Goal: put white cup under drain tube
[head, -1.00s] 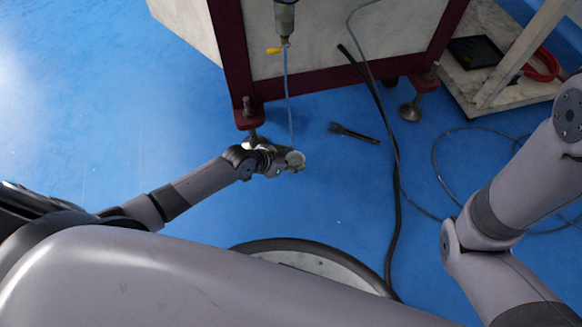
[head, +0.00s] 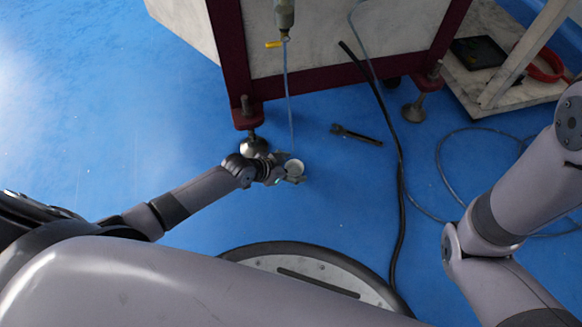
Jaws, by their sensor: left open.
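The white cup (head: 294,167) stands on the blue floor near the front left foot of the machine. The thin drain tube (head: 288,100) hangs from a grey fitting with a yellow lever (head: 274,44), and its lower end shows just above the cup. My left gripper (head: 291,174) is open with its fingers around or beside the cup; whether they touch it I cannot tell. My right arm shows at the right, but its gripper is out of view.
A black cable (head: 401,190) and a thin grey hose (head: 440,165) run across the floor. The machine's metal foot (head: 253,147) stands close to my left gripper.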

